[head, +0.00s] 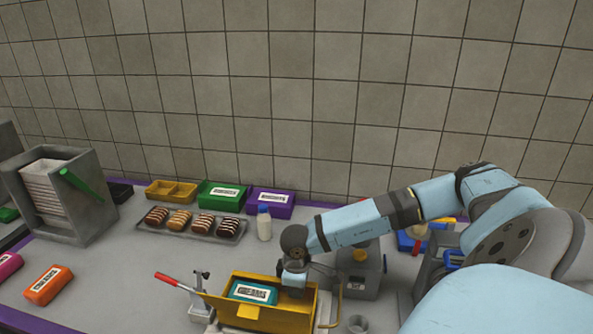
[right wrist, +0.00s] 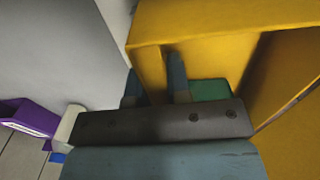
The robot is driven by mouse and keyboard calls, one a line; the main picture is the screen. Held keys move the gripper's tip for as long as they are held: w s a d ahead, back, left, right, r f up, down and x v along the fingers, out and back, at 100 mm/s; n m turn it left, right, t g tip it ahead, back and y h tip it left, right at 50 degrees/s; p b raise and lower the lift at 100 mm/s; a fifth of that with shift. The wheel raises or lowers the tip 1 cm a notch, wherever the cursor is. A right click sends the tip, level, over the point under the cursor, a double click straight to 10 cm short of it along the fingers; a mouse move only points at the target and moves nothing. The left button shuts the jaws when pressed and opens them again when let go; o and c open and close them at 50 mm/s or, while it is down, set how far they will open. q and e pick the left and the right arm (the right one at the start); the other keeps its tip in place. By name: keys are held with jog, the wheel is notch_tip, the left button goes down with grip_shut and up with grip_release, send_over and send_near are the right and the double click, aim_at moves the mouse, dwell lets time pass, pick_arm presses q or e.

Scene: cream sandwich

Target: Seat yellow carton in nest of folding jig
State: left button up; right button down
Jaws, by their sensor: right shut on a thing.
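The yellow carton (head: 218,303) stands open at the front centre of the counter, with a teal labelled box (head: 252,292) inside it. It fills much of the right wrist view (right wrist: 215,32). My right gripper (head: 293,290) points down at the carton's back right; in the right wrist view its two fingers (right wrist: 155,85) straddle the carton's wall and are shut on it. The folding jig's toggle clamp (head: 200,285) with a red handle shows just left of the carton. The jig's nest is hidden, so I cannot tell whether the carton is seated. My left gripper is out of view.
Behind are a tray of eclairs (head: 190,222), a milk bottle (head: 264,223), and green (head: 222,195) and purple (head: 270,203) boxes. A grey rack (head: 85,205) stands left. An orange box (head: 48,286) lies front left. The counter between it and the clamp is clear.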

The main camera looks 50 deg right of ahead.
jog(key=shift+f+b, duration=1.05)
jog(key=shift+f, duration=0.2)
jog(key=c, duration=1)
grip_release()
notch_tip(320, 180, up, 14)
jog(key=shift+f+b, duration=0.1)
jog(key=shift+b, duration=0.5)
